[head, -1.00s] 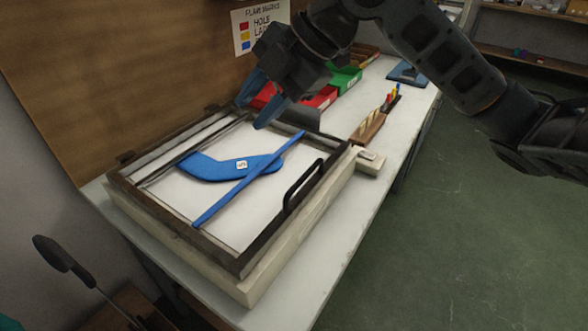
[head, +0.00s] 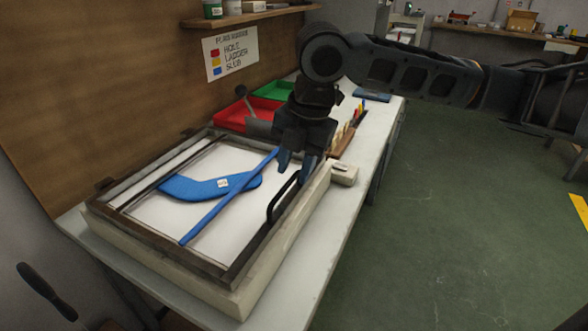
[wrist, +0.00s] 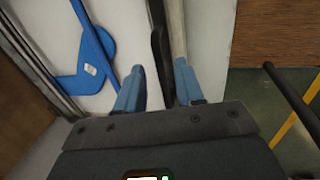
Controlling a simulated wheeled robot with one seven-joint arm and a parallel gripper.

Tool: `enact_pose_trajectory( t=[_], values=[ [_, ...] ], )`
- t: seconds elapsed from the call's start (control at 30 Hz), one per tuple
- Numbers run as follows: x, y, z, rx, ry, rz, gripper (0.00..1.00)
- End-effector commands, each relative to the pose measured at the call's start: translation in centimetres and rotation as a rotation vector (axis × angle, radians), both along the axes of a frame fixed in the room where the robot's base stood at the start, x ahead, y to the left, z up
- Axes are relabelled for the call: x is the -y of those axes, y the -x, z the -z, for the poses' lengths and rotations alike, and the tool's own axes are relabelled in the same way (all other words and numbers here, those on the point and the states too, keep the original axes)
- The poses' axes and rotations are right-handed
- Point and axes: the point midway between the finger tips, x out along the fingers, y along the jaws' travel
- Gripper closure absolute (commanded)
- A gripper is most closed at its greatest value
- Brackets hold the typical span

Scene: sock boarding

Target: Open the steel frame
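The steel frame (head: 250,248) is a dark rectangular frame lying flat and shut on a pale bed (head: 280,255) on the bench. A black handle (head: 271,205) stands on its right side rail. A flat blue sock shape with a white tag (head: 195,187) and a long blue bar (head: 205,222) lie within the frame's outline. My gripper (head: 297,170) points down above the far end of the handle. Its blue fingers are apart and empty. In the wrist view, the open fingers (wrist: 158,88) lie either side of a dark bar (wrist: 160,45); whether they touch it cannot be told.
Red (head: 235,115) and green (head: 272,90) trays stand behind the frame near the wooden wall. Open floor (head: 440,220) lies to the right.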

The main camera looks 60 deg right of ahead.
Motion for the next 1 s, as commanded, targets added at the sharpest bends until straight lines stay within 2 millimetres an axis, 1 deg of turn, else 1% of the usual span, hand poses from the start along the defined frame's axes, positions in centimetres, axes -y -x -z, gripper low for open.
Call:
enact_pose_trajectory(
  t=[0.03,0.13,0.4,0.8,1.0],
  values=[
    [-0.04,-0.07,0.46,-0.001,-0.002,0.000,0.63],
    [-0.06,-0.19,0.90,0.000,-0.001,0.000,0.63],
    [-0.07,-0.22,1.01,0.001,-0.001,-0.001,0.63],
    [-0.07,-0.21,0.99,0.001,-0.001,-0.001,1.00],
    [-0.07,-0.21,0.99,0.001,-0.001,-0.001,1.00]
  ],
)
